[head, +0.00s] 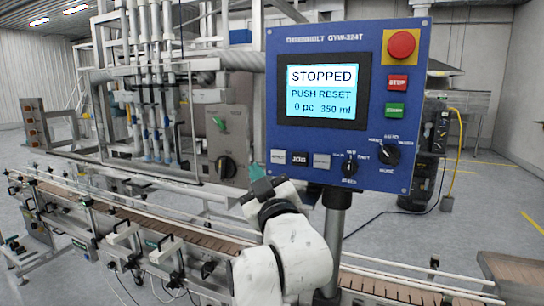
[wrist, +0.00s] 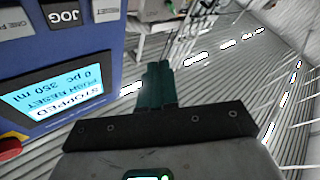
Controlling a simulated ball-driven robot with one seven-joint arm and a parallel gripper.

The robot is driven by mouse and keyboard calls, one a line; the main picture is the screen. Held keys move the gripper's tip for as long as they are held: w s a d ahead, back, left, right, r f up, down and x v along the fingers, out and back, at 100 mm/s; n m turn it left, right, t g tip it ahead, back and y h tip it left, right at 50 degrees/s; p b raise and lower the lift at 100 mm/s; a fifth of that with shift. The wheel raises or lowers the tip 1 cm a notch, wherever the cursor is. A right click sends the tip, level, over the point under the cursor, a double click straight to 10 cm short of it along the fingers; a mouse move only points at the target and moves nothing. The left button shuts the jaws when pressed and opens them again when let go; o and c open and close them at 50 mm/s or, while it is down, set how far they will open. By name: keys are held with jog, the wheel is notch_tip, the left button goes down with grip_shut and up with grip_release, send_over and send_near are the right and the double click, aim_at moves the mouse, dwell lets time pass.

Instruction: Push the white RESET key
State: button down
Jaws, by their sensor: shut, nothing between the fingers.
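The blue control panel (head: 400,110) has a row of keys at its lower left. The whitish key at the left end (head: 278,157) seems to be RESET, its small label blurred; it sits left of the black JOG key (head: 300,159). In the wrist view the panel is upside down, with JOG (wrist: 62,14) at top left and the whitish key (wrist: 105,8) cut by the top edge. The screen (head: 321,91) reads STOPPED, PUSH RESET. My gripper (head: 257,173) is shut and empty, below and left of the whitish key. Its teal fingers (wrist: 158,70) appear clear of the panel.
A grey key (head: 322,161) sits right of JOG, with two rotary knobs (head: 391,153) further right. A red emergency stop (head: 401,44) is at the panel's top right. A conveyor (head: 190,235) runs below, and a grey machine box with a black knob (head: 226,167) stands behind my gripper.

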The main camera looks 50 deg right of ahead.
jog(key=p, duration=0.3)
send_near(271, 152)
jog(key=shift+a+x, duration=0.2)
jog(key=shift+x, duration=0.95)
jog(key=shift+a+x, duration=0.2)
jog(key=shift+x, duration=0.95)
jog(key=shift+w+d+r, duration=0.1)
jog(key=shift+w+r, duration=0.05)
jog(key=shift+w, duration=0.05)
jog(key=shift+w+d, duration=0.1)
jog(key=shift+d, duration=0.2)
jog(key=shift+w+d, duration=0.15)
jog(key=shift+d, duration=0.25)
dwell(0.8)
jog(key=shift+a, duration=0.15)
jog(key=shift+s+a, duration=0.3)
jog(key=shift+a, duration=0.3)
jog(key=shift+s+a+b, duration=0.15)
jog(key=shift+s+a, duration=0.15)
jog(key=shift+a, duration=0.5)
jog(key=shift+s+a+b, duration=0.2)
jog(key=shift+s+a, duration=0.05)
jog(key=shift+a, duration=0.55)
jog(key=shift+s+a+b, duration=0.15)
jog(key=shift+s+a, duration=0.15)
jog(key=shift+a, duration=0.5)
